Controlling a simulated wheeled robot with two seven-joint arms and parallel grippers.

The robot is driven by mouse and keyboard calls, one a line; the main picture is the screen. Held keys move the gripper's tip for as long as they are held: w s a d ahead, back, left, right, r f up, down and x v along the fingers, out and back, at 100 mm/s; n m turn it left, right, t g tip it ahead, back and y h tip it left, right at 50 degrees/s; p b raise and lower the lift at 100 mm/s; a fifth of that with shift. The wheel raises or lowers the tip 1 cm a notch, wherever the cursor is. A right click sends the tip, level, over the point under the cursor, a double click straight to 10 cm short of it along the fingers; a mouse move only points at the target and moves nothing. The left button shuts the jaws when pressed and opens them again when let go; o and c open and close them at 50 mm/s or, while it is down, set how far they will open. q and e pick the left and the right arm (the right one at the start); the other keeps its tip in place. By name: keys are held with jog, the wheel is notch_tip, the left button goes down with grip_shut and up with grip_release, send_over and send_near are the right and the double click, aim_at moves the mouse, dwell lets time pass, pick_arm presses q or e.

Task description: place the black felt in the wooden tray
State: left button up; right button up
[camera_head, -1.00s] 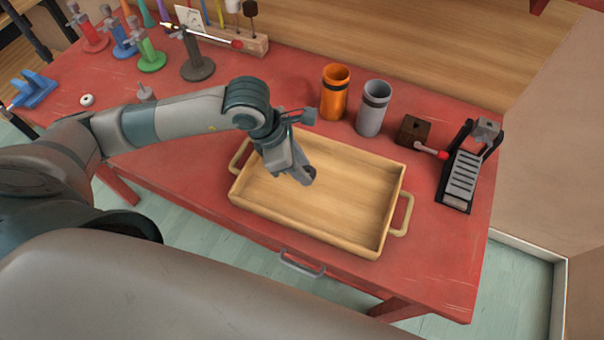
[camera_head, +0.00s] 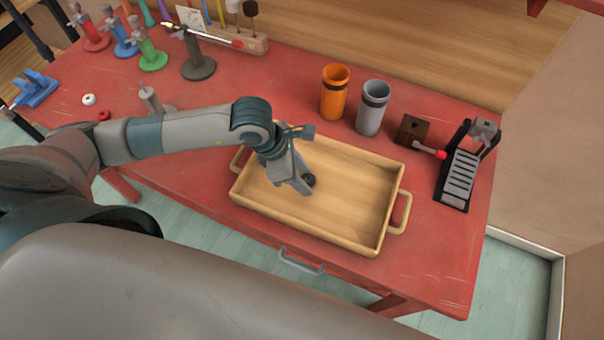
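The wooden tray (camera_head: 374,245) lies on the red bench, a shallow light-wood box with a handle at each short end. My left gripper (camera_head: 306,186) reaches down into it from the left, its fingertips low over the tray floor, left of the middle. The black felt (camera_head: 309,180), a small dark round piece, is at the fingertips, and the gripper looks shut on it. The fingers hide part of the felt, and I cannot tell whether it touches the tray floor. My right gripper is not in view.
An orange cup (camera_head: 334,95) and a grey cup (camera_head: 372,110) stand behind the tray.

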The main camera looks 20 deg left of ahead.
pick_arm(q)
jog(key=shift+o, duration=0.2)
jog(key=shift+r, duration=0.1)
jog(key=shift+r, duration=0.15)
jog(key=shift+a+r, duration=0.15)
jog(key=shift+r, duration=0.05)
jog(key=b+v, duration=0.3)
jog(key=v, duration=0.8)
jog(key=shift+s, duration=0.15)
jog(key=shift+r, duration=0.15)
jog(key=shift+r, duration=0.1)
